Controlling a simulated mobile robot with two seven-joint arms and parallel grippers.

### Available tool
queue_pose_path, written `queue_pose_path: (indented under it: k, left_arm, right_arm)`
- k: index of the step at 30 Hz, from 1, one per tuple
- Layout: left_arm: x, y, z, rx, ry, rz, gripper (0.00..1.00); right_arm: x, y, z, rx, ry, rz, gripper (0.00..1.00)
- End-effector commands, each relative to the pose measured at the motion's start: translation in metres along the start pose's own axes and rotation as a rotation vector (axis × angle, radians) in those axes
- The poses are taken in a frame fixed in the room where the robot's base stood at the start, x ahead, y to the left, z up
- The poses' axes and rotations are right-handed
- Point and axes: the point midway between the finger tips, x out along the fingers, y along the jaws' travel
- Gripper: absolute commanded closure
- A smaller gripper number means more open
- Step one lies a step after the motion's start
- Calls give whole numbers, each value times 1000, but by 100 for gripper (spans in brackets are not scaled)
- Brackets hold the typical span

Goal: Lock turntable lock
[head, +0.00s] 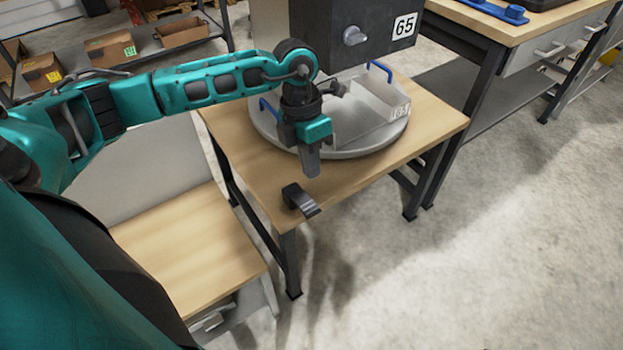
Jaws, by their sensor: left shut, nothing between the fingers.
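The round grey turntable (365,150) sits on a wooden table in the head view and carries a clear-grey tray (365,112) with blue handles. A small dark lever with a grey end (300,199), which looks like the turntable lock, is at the table's front left corner. My left gripper (311,168) points down over the turntable's front edge, a little above the lever in the picture and apart from it. Its fingers are together with nothing between them. My left gripper and wrist hide part of the turntable and tray. My right gripper is not in view.
A dark dispenser box (350,30) marked 65, with a grey knob, hangs over the turntable. A lower wooden bench (190,245) stands at the left. Another workbench (500,25) is at the back right. The floor at the front right is clear.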

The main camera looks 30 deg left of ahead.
Motion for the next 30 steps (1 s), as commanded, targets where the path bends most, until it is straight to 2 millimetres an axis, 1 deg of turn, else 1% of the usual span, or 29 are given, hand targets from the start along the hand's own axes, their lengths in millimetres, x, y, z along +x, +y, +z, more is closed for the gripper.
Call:
queue_pose_path:
  k: [1,3,6,9,26,28,29,30]
  left_arm:
    - [-11,-2,0,1,-3,0,100]
    - [-21,-5,0,2,-3,1,100]
    - [-30,-7,0,0,-1,0,100]
    - [-35,-8,0,-1,0,0,100]
    - [-35,-9,0,0,0,-1,100]
    - [-33,-13,1,4,-3,-18,100]
    - [-31,-18,1,8,-7,-37,100]
    - [-26,-28,3,16,-15,-77,100]
  right_arm:
    - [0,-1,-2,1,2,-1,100]
    - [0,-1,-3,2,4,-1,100]
    - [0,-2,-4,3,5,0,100]
    - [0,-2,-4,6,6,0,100]
    - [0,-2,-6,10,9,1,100]
    - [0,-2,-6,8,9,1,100]
    - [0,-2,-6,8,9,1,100]
    - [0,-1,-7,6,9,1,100]
